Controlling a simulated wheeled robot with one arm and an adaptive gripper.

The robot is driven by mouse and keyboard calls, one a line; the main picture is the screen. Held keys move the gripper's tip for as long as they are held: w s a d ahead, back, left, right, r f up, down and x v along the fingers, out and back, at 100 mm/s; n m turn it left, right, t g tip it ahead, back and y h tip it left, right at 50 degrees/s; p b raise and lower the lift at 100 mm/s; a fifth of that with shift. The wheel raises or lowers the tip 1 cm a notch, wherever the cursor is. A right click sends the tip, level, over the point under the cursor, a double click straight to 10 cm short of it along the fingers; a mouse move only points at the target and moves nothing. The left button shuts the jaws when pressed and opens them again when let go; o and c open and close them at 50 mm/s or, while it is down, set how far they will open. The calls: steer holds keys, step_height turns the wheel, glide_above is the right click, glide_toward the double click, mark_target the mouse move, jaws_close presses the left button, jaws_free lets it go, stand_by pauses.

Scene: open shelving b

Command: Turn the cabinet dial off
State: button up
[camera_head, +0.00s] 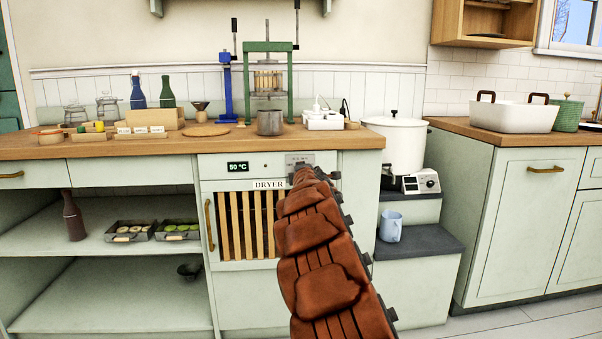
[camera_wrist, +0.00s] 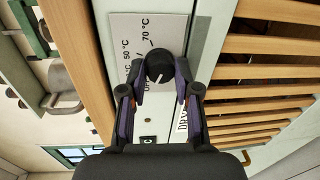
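The dial (camera_wrist: 160,66) is a round black knob on a light plate (camera_wrist: 150,25) marked 50 °C and 70 °C, with a partly hidden label by the knob. My gripper (camera_wrist: 160,78) is open, with one dark finger on each side of the knob; I cannot tell whether they touch it. In the head view, my arm reaches to the plate (camera_head: 300,158) on the dryer cabinet and my gripper (camera_head: 304,172) hides the knob. The cabinet's display (camera_head: 238,167) reads 50 °C. The knob's exact setting is hard to tell.
The slatted dryer door (camera_head: 247,226) is closed beneath the panel. The wooden countertop (camera_head: 350,139) above holds a metal pot (camera_head: 270,122) and a green press (camera_head: 290,85). A white cooker (camera_head: 400,145) stands to the right. Open shelves are at left.

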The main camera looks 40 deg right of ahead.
steer(key=o, duration=0.5)
steer(key=shift+c, duration=0.2)
steer(key=shift+a, duration=0.1)
steer(key=v, duration=1.2)
stand_by(0.3)
